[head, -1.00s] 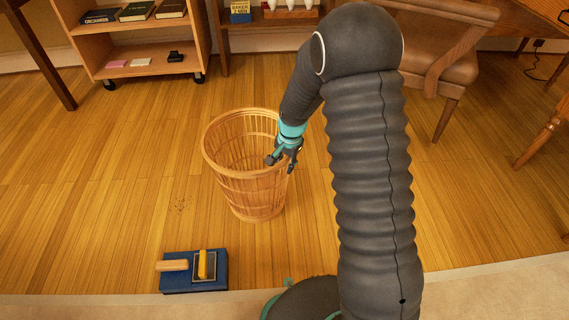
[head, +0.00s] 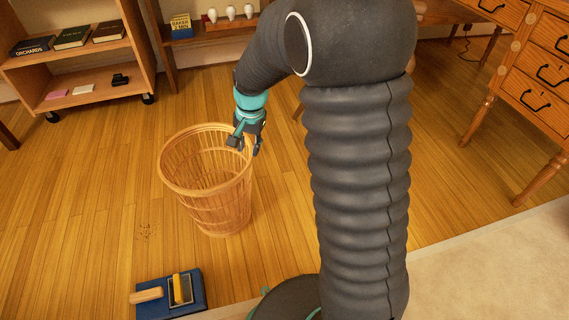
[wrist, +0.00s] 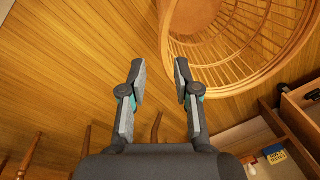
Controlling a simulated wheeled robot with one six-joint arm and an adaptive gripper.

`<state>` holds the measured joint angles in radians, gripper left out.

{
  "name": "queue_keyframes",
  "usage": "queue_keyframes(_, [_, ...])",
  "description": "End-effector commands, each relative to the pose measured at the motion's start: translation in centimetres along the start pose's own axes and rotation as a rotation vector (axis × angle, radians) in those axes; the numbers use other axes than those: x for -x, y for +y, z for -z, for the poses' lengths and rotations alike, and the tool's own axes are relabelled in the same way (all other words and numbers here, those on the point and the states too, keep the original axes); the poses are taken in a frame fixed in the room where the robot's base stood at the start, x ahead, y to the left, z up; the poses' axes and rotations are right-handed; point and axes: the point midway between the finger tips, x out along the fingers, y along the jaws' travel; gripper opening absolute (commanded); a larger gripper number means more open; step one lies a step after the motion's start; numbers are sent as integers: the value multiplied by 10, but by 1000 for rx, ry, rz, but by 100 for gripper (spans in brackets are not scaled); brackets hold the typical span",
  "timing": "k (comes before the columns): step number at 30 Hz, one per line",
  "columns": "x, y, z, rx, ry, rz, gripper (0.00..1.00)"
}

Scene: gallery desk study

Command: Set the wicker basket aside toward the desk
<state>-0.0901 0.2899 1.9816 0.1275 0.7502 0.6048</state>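The wicker basket (head: 205,185) stands upright on the wood floor, left of my arm in the head view, and looks empty. In the wrist view its round rim and slatted inside (wrist: 245,45) fill the upper right. My gripper (head: 246,142) is at the basket's back right rim in the head view. In the wrist view my gripper (wrist: 161,70) has its two fingers apart, with nothing held between them. The near rim passes just beyond the fingertips; I cannot tell whether they touch it. The wooden desk (head: 540,70) with drawers stands at the far right.
A blue box-like item (head: 172,296) with a wooden handle lies in front of the basket, near dark specks (head: 147,232) on the floor. A wheeled bookshelf (head: 75,60) stands at the back left. Bare floor (head: 445,195) lies between my arm and the desk.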

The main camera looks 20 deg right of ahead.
Motion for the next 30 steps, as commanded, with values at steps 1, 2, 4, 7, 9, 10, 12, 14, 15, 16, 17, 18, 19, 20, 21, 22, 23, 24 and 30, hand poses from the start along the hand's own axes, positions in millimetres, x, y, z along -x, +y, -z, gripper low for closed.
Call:
queue_keyframes(1, [20,6,-5,26,21,12,31])
queue_keyframes(2, [31,10,-9,44,31,17,31])
queue_keyframes(4, [54,21,-18,91,56,27,31])
queue_keyframes(7, [84,38,-33,156,94,39,31])
queue_keyframes(9, [103,50,-45,201,120,45,31])
queue_keyframes(10, [110,56,-50,220,132,47,31])
queue_keyframes(12, [127,68,-62,265,159,51,31])
queue_keyframes(14, [139,80,-74,303,182,53,31])
queue_keyframes(15, [147,87,-81,329,199,54,31])
queue_keyframes(16, [152,93,-87,347,210,54,31])
queue_keyframes(17, [157,99,-92,365,223,54,31])
queue_keyframes(18, [164,107,-100,389,240,54,31])
queue_keyframes(19, [168,113,-106,407,252,54,31])
queue_keyframes(20, [172,118,-112,425,265,53,31])
queue_keyframes(21, [176,126,-120,450,280,50,31])
queue_keyframes(22, [179,132,-126,468,293,48,31])
queue_keyframes(23, [182,138,-132,486,305,46,31])
queue_keyframes(24, [185,145,-139,508,321,43,31])
queue_keyframes(30, [191,171,-166,590,375,28,31])
